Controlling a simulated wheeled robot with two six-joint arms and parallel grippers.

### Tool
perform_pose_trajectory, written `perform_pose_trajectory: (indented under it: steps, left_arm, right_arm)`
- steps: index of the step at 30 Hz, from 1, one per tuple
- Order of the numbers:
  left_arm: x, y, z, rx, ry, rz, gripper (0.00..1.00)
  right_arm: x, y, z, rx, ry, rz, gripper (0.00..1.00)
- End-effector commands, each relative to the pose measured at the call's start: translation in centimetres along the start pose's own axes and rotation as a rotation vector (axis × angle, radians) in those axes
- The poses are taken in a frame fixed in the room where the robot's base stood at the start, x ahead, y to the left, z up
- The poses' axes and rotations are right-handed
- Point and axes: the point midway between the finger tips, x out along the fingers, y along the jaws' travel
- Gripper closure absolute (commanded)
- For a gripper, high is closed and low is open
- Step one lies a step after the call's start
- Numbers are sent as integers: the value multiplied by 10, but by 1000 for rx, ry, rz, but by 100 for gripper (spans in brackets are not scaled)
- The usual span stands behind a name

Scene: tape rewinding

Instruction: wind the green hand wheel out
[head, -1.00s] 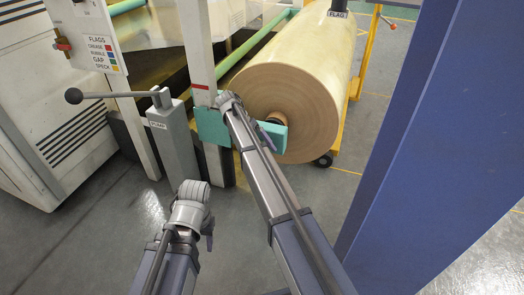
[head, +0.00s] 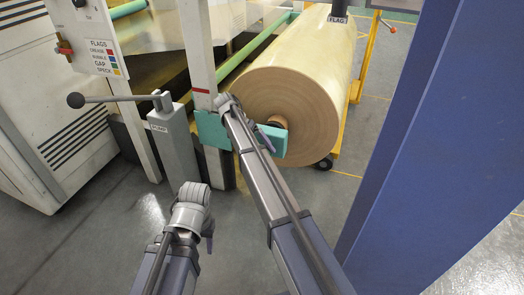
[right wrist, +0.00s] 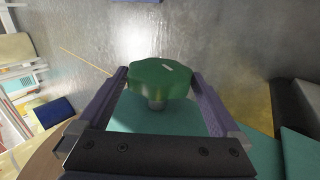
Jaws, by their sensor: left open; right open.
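The green hand wheel (right wrist: 159,79) shows in the right wrist view, a lobed knob on a short pale shaft above a teal surface (right wrist: 160,116). My right gripper (right wrist: 158,74) is open, with one purple finger on each side of the wheel. A gap shows at each side, so it is not clamped. In the head view the wheel is hidden behind my right arm, in front of the teal bracket (head: 212,130) at the roll's end. My left gripper (head: 208,228) hangs low over the floor, away from the machine, and holds nothing that I can see.
A large brown paper roll (head: 290,105) sits behind the bracket. A grey post with a ball-ended lever (head: 76,100) stands at the left, beside a white upright (head: 201,70). A blue column (head: 410,130) closes off the right. Grey floor (head: 110,235) is clear in front.

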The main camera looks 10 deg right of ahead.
Motion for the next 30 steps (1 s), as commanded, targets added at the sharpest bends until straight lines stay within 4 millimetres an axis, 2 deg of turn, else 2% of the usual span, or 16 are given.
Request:
perform_pose_trajectory:
  steps: [1,9,14,25,30]
  left_arm:
    - [-9,-1,0,0,0,0,50]
    - [-41,-4,2,0,-2,0,50]
    - [-54,-5,3,0,-3,0,50]
    - [-54,-5,3,0,-4,0,50]
    - [-65,-6,4,1,-4,0,50]
  right_arm:
    - [-10,2,-1,-1,0,0,0]
    - [-49,3,-1,-2,0,0,0]
    - [-66,2,0,-2,-1,0,0]
    - [-67,0,1,-1,1,-2,0]
    - [-55,17,18,16,105,-104,0]
